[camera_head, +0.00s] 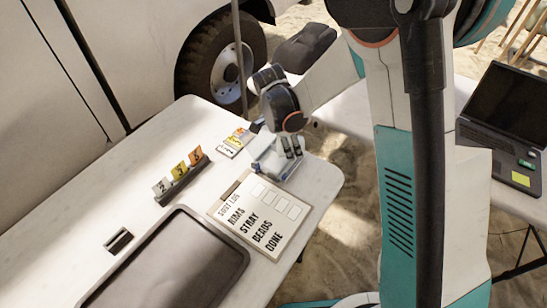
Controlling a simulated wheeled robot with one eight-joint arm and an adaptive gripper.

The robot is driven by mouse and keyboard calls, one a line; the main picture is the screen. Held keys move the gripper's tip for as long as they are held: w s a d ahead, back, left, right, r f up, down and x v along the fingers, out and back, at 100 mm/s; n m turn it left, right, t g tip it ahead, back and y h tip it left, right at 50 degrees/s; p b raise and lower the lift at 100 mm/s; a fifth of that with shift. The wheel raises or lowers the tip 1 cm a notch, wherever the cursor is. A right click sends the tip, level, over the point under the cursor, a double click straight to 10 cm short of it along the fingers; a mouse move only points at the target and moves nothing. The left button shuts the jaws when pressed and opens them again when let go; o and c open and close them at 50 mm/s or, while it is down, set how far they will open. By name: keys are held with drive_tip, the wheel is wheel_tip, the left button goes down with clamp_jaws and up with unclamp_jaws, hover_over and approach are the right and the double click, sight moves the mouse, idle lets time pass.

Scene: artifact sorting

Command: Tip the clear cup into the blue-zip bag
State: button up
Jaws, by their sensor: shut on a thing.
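My gripper (291,147) is low over the far right end of the white table, its dark fingers pointing down. It is shut on a clear thing, likely the clear cup, which is mostly hidden by the fingers and hard to make out. A clear, bluish see-through item (272,160) with a blue edge lies around and below the fingers; it looks like the blue-zip bag. I cannot tell cup and bag apart clearly, nor whether the cup is tilted.
A dark tray (168,268), numbered markers (180,175), a small black block (119,240) and coloured cards (236,142) are left. A laptop (502,125) stands on another table.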

drive_tip(key=shift+a+r+h, duration=0.25)
drive_tip(key=shift+h, duration=0.25)
drive_tip(key=shift+a+f+h+b, duration=0.3)
drive_tip(key=shift+f+h+b, duration=0.2)
drive_tip(key=shift+h+b, duration=0.6)
drive_tip(key=shift+s+a+r+h, duration=0.1)
drive_tip(key=shift+a+r+h, duration=0.2)
drive_tip(key=shift+h, duration=0.3)
idle(0.7)
